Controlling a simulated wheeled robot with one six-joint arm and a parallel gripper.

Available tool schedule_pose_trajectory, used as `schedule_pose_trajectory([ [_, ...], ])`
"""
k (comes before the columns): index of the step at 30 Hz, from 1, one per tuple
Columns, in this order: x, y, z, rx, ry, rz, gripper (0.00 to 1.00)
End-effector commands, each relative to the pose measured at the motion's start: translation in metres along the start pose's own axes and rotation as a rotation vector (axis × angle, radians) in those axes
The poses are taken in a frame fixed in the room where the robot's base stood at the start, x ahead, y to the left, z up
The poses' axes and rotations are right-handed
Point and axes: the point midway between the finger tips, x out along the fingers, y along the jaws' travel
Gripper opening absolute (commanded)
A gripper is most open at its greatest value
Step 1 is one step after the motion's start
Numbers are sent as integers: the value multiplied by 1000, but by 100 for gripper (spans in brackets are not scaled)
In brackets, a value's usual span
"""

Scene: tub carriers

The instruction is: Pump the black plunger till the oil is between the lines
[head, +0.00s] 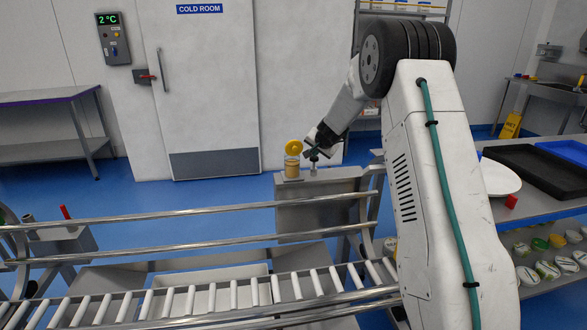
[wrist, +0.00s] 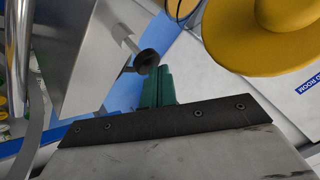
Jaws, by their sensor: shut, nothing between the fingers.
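The black plunger knob (wrist: 146,62) sits on a pale metal stem in the wrist view. In the head view the plunger (head: 313,159) stands on the grey metal housing, just below my fingertips. My gripper (head: 312,149) points down at it with its green fingers (wrist: 157,84) closed together and empty. The fingertips are right by the knob; I cannot tell whether they touch it. The oil vessel (head: 292,169), amber with a round yellow top, stands just left of the plunger. The oil level and lines are too small to read. The yellow top (wrist: 262,35) looms large in the wrist view.
The grey housing (head: 318,208) stands behind the roller conveyor (head: 215,297) and its metal rails (head: 190,214). A small red-handled part (head: 66,212) is at the left. A shelf with black tray (head: 535,168) is at the right. Open blue floor lies behind the housing.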

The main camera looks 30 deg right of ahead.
Motion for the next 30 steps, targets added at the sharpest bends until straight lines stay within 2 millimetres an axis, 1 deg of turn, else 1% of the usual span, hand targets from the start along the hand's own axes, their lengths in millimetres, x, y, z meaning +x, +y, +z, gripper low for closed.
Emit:
schedule_pose_trajectory([
  [30,7,5,6,0,-2,0,0],
])
